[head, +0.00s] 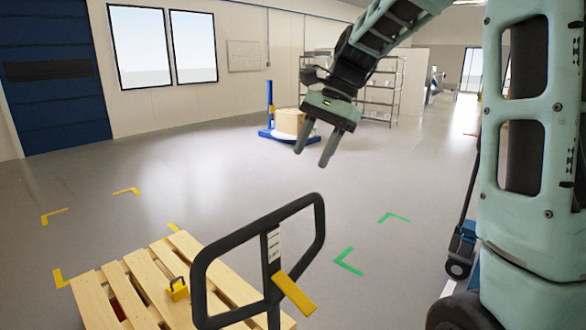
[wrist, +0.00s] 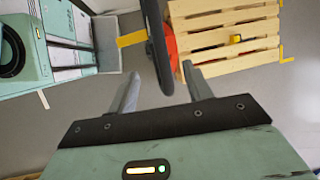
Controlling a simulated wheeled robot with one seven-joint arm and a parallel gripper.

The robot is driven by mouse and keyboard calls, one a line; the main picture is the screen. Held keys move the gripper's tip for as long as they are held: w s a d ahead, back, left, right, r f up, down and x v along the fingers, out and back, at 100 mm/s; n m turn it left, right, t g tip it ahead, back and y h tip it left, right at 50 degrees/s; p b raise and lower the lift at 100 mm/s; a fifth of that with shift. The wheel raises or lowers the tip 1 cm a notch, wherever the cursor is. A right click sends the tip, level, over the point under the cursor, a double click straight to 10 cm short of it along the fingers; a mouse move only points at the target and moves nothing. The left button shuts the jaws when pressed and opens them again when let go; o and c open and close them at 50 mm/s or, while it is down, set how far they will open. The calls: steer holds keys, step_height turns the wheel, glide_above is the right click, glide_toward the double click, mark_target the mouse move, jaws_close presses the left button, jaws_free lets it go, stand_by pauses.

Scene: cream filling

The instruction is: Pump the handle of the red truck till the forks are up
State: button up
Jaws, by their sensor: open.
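The red truck's black loop handle (head: 205,285) stands upright in the head view's lower middle, with a yellow lever (head: 294,293) on it. Its red body shows in the wrist view (wrist: 171,52), partly hidden by the handle. The wooden pallet (head: 112,273) lies beyond it; the forks are hidden, so their height cannot be told. My gripper (head: 312,158) is open and empty, up in the air above the handle and pointing down. In the wrist view the handle (wrist: 155,45) shows between the fingertips (wrist: 161,75), apparently apart from them.
A small yellow object (head: 178,289) sits on the pallet. Yellow and green corner marks (head: 348,262) lie on the floor. A blue stand with a box (head: 290,122) and a shelf rack (head: 383,90) stand at the back. The middle of the floor is clear.

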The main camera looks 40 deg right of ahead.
mark_target(282, 219)
steer(key=p+x, duration=0.3)
steer(key=x, duration=1.4)
steer(key=shift+r, duration=0.1)
jaws_close()
steer(key=shift+w+r, duration=0.15)
stand_by(0.6)
steer(key=c, duration=0.5)
jaws_free()
steer(key=shift+c, duration=0.2)
jaws_close()
